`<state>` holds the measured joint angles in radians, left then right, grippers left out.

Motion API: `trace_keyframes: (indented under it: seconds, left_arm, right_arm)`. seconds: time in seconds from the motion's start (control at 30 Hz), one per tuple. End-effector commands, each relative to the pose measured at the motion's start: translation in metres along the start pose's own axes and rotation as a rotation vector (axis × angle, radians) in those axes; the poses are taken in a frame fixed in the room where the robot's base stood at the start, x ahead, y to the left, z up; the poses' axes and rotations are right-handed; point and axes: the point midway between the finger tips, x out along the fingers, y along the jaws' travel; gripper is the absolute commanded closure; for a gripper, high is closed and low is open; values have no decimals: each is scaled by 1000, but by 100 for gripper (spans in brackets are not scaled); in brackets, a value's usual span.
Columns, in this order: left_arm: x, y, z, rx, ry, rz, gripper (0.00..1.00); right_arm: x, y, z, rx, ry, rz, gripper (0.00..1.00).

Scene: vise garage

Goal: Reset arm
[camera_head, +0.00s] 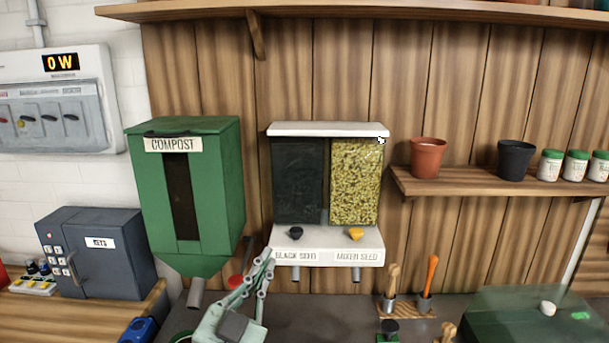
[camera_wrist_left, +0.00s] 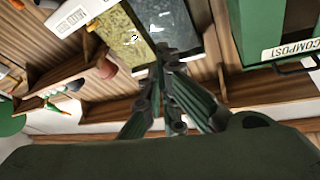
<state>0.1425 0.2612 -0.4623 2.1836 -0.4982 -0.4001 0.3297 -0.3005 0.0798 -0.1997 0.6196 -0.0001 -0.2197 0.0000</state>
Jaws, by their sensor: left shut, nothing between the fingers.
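My left gripper (camera_head: 266,262) comes up from the bottom of the head view, just left of the seed dispenser's lower edge. Its fingers are together with nothing between them. In the left wrist view the left gripper's fingers (camera_wrist_left: 168,55) also meet at their tips, in front of the dispenser. The seed dispenser (camera_head: 325,190) hangs on the plank wall, with a dark bin and a yellow-green seed bin above a white ledge labelled black seed and mixed seed. My right gripper is in neither view.
A green compost box (camera_head: 218,165) hangs left of the dispenser, beside a dark key cabinet (camera_head: 100,255). A shelf (camera_head: 500,183) at right holds a terracotta pot (camera_head: 428,158), a black pot (camera_head: 515,159) and small jars.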

Motion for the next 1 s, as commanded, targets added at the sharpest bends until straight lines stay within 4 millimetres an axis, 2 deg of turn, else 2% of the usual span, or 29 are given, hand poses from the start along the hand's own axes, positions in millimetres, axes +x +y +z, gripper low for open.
trace_keyframes:
  seconds: [0.03,0.1,0.17,0.2,0.27,0.3,0.4,0.5,0.6,0.83,0.87,1.0]
  left_arm:
    - [-18,-5,35,-42,-130,-29,100]
    - [-46,-9,81,-89,-311,-59,100]
    - [-76,-10,116,-124,-461,-73,100]
    - [-97,-8,138,-147,-560,-78,100]
    - [-133,-3,167,-179,-707,-76,100]
    - [-158,2,184,-199,-802,-70,100]
    - [-220,14,214,-242,-1017,-45,100]
    - [-274,27,229,-275,-1188,-9,100]
    - [-321,38,235,-304,-1329,28,100]
    - [-410,60,230,-359,-1591,124,100]
    - [-414,63,234,-361,-1605,131,100]
    - [-414,76,273,-358,-1611,134,100]
  right_arm:
    - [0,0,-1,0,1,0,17]
    - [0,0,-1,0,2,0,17]
    - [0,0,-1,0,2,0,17]
    - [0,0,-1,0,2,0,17]
    - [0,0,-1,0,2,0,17]
    - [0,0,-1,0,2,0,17]
    - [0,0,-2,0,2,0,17]
    - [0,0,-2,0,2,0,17]
    - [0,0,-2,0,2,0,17]
    - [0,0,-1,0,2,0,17]
    - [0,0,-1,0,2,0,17]
    - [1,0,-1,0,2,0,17]
